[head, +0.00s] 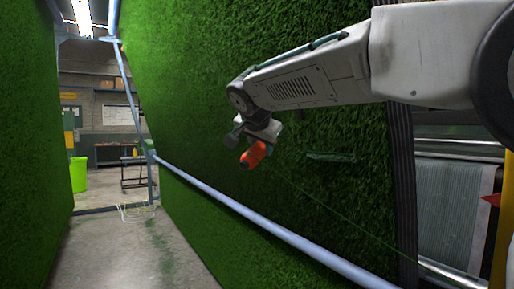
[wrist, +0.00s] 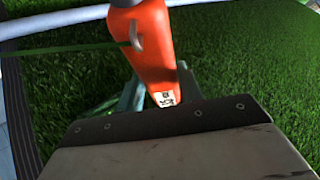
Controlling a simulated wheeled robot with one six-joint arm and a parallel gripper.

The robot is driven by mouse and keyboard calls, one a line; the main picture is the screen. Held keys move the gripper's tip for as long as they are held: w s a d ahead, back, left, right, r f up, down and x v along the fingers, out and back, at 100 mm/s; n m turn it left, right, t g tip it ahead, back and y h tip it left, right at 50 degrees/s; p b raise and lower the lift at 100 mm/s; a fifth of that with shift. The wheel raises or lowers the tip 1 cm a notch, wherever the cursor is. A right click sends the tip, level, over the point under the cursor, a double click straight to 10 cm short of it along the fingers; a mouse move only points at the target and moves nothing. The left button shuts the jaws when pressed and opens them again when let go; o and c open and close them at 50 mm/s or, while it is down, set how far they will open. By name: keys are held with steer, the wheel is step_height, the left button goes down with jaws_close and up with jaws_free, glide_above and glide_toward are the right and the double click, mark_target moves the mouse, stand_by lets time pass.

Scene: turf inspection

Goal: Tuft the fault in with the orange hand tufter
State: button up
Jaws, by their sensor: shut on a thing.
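The orange hand tufter (head: 254,155) is held at the end of my arm, close in front of the hanging green turf (head: 200,90) in the head view. In the wrist view the orange tufter (wrist: 145,40) stands out from between the jaws of my gripper (wrist: 155,95), which is shut on it. A green strand runs to the tufter's small metal loop. The tufter's tip is hidden. A darker green strip-like mark (head: 330,156) shows on the turf to the right of the tufter; I cannot tell whether it is the fault.
A pale blue rail (head: 265,228) runs along the front of the turf, below my gripper. A second turf sheet (head: 35,120) hangs at the left. A concrete aisle (head: 125,250) lies between, with a lime bin (head: 79,174) and a cart (head: 134,172) beyond. Rollers stand at the right.

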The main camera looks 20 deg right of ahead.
steer(key=w+d+r, duration=0.1)
steer(key=w+d, duration=0.1)
steer(key=d, duration=0.3)
steer(key=shift+d+r, duration=0.25)
steer(key=shift+r, duration=0.1)
steer(key=shift+w+d+r, duration=0.2)
steer(key=shift+d+r, duration=0.05)
steer(key=shift+d, duration=0.5)
steer(key=shift+w+d+r, duration=0.15)
steer(key=shift+d+r, duration=0.1)
steer(key=shift+d, duration=0.5)
stand_by(1.1)
steer(key=shift+r, duration=0.15)
step_height(320, 180, up, 11)
steer(key=s+a, duration=0.1)
steer(key=a, duration=0.2)
stand_by(2.2)
steer(key=shift+r, duration=0.2)
steer(key=shift+s+a+r, duration=0.1)
steer(key=shift+a+r, duration=0.2)
steer(key=shift+r, duration=0.45)
steer(key=shift+r, duration=0.1)
steer(key=shift+a+r, duration=0.15)
steer(key=shift+r, duration=0.55)
